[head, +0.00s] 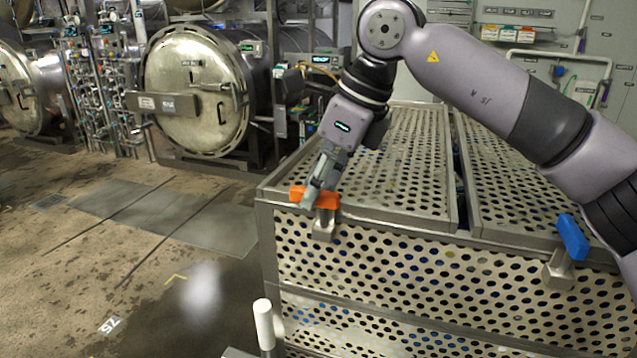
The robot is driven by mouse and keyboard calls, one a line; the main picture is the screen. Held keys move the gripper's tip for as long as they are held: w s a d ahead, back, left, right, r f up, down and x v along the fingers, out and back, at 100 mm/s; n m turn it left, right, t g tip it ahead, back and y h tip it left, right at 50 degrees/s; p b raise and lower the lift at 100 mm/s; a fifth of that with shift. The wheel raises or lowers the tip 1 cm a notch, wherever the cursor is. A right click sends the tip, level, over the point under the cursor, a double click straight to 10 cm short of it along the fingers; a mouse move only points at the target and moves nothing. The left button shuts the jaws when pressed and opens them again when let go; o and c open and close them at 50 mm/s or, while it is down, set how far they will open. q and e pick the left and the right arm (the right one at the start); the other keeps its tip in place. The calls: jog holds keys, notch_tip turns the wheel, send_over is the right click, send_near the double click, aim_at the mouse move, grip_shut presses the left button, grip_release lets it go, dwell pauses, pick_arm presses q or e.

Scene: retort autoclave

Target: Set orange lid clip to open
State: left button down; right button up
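The orange lid clip (328,200) sits on a small metal bracket at the near left of the perforated metal crate's (262,230) top edge. Its orange bar lies roughly level across the bracket. My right gripper (309,200) comes down from above and its fingers are at the left part of the orange clip, covering some of it. Whether the fingers are closed on the clip or only beside it cannot be made out. My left gripper is not in view.
A blue lid clip (572,237) stands tilted on its bracket at the crate's right. A white-topped post (263,322) rises at the crate's near left corner. Round autoclave doors (195,90) stand at the back left. The floor (130,240) left of the crate is clear.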

jog(key=shift+r, duration=0.25)
jog(key=v, duration=1.1)
jog(key=shift+r, duration=0.25)
jog(key=shift+d+f, duration=0.1)
